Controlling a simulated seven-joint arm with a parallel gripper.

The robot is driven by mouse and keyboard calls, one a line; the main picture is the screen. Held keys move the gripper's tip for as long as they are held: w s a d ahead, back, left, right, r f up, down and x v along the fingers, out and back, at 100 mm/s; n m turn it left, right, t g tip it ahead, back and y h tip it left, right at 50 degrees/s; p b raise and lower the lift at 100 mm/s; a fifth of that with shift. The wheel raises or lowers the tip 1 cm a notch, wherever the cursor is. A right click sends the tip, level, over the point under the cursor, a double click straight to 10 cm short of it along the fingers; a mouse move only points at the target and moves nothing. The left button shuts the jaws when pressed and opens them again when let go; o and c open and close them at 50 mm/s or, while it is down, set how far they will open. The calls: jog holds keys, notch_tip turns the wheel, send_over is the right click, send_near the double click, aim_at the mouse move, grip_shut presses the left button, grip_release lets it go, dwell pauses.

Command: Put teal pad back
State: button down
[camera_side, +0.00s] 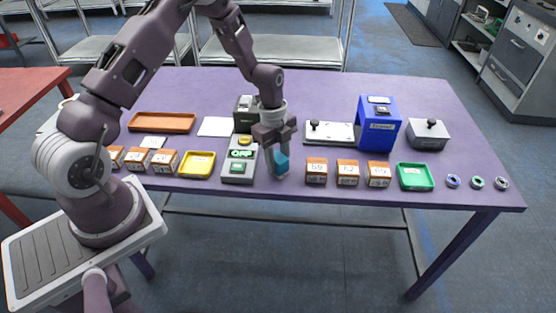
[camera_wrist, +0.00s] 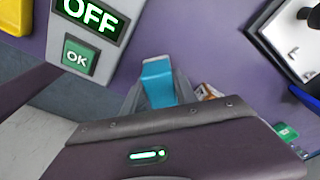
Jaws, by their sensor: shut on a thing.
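The teal pad (camera_side: 282,163) is a small blue-teal block between the fingers of my gripper (camera_side: 279,172). It also shows in the wrist view (camera_wrist: 158,86), upright between the grey fingers. My gripper is shut on it, near the front of the purple table (camera_side: 330,187), just right of the grey device with the OFF display (camera_side: 238,166). The fingers hide part of the pad. I cannot tell whether the pad touches the table.
Several numbered brown boxes (camera_side: 316,171) stand to the right, with a green tray (camera_side: 415,177) and small rings (camera_side: 453,181) beyond. A yellow tray (camera_side: 197,165) lies left of the device. A blue machine (camera_side: 377,124) and a white plate (camera_side: 329,133) stand behind on the right.

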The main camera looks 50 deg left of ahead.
jog(key=c, duration=1)
grip_release()
jog(key=shift+f, duration=0.1)
jog(key=shift+o, duration=0.2)
notch_tip(320, 180, up, 12)
jog(key=a, duration=0.1)
jog(key=s+d+r+n+t+y, duration=0.1)
jog(key=s+d+r+n, duration=0.2)
jog(key=r, duration=0.4)
jog(key=s+d+r+n+t+y, duration=0.1)
jog(key=s+r+n, duration=0.35)
jog(key=r, duration=0.25)
jog(key=s+d+r+n+t, duration=0.1)
jog(key=s+d+r+n, duration=0.1)
jog(key=s+n, duration=0.3)
jog(key=s+d+r+n+t, duration=0.1)
jog(key=s+n, duration=0.4)
jog(key=s, duration=0.8)
notch_tip(320, 180, up, 2)
jog(key=shift+s+d+r+t+h, duration=0.3)
jog(key=shift+d+t, duration=0.1)
jog(key=shift+t, duration=0.4)
jog(key=shift+n, duration=0.25)
